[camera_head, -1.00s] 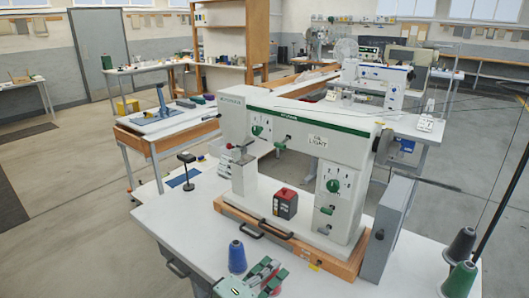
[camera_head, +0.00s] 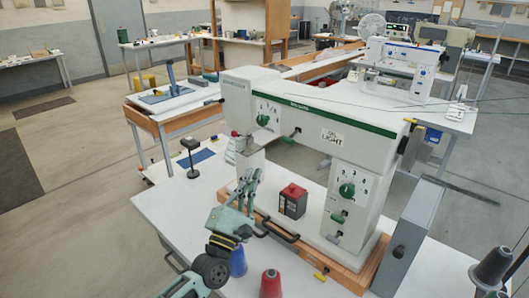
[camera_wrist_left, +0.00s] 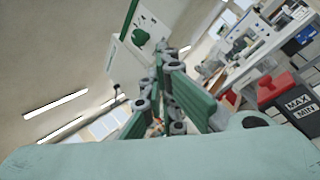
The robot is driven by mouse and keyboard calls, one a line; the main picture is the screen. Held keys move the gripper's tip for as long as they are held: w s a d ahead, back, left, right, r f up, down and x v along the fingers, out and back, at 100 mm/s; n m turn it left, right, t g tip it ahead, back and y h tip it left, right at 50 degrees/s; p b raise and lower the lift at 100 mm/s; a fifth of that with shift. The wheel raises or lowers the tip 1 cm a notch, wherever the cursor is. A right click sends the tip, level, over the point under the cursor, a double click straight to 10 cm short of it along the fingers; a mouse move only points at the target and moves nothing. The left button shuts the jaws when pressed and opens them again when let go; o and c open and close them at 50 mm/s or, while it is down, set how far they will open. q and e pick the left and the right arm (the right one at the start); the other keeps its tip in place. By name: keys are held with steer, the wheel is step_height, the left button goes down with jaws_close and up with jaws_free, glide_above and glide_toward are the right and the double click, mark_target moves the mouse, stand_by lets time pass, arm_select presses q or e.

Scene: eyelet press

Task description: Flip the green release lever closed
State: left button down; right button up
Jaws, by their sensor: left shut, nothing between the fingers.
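The white press (camera_head: 363,150) stands on a wooden base on the table. A small green-tipped lever (camera_head: 288,139) sticks out under its upper arm. Another small green lever (camera_head: 339,217) is on the right column, below a green dial (camera_head: 347,189). I cannot tell which is the release lever, or its exact position. My left gripper (camera_head: 251,180) is shut and empty, fingers pointing up, in front of the press's left post and below the upper arm. It appears apart from both levers. Its fingers also show in the left wrist view (camera_wrist_left: 166,62), with the press behind. My right gripper is out of view.
A red-and-black box (camera_head: 293,201) stands on the press base, right of my left gripper. Blue (camera_head: 238,262) and red (camera_head: 270,284) thread cones are at the table's front. A grey box (camera_head: 408,238) stands at the press's right. The table's left part is mostly clear.

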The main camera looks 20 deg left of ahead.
mark_target(292, 135)
arm_select(q)
steer(key=p+x, duration=0.3)
steer(key=x, duration=0.7)
steer(key=shift+w+r, duration=0.2)
steer(key=shift+w, duration=0.1)
steer(key=s+d+p, duration=0.1)
steer(key=s+d+r+p, duration=0.1)
steer(key=s+p, duration=0.1)
steer(key=shift+d, duration=0.3)
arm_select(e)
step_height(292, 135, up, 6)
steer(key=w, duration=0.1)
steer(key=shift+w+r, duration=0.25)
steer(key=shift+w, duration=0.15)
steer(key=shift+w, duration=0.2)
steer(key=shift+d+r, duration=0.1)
